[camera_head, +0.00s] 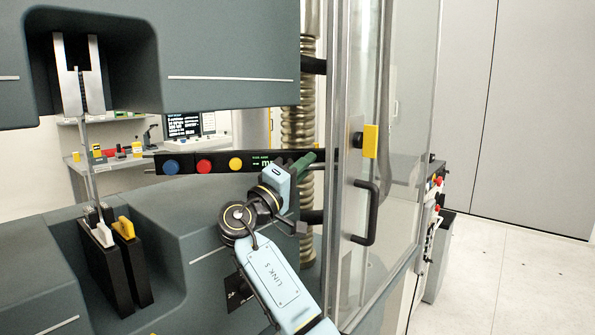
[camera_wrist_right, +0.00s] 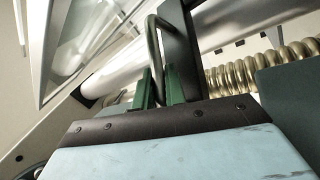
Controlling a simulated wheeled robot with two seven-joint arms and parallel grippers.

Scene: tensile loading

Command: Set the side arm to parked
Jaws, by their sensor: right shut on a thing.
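The side arm (camera_head: 215,164) is a black bar with a blue, a red and a yellow button and a small green display. It reaches leftward across the front of the grey machine, from near the columns. My right gripper (camera_head: 302,165) is at the right end of the bar, partly hidden behind my own wrist. In the right wrist view its green fingers (camera_wrist_right: 158,92) are shut on a grey bent handle (camera_wrist_right: 153,45). A dark bar (camera_wrist_right: 181,45) rises right beside the handle. Where the handle joins the bar is not clear. My left gripper is not in view.
A glass door (camera_head: 380,165) with a black handle (camera_head: 369,213) and a yellow latch (camera_head: 370,141) stands close to the right of my gripper. A ribbed metal column (camera_head: 307,105) is behind. Upper grips (camera_head: 78,85) and lower grips (camera_head: 112,255) hold a thin upright specimen (camera_head: 88,155).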

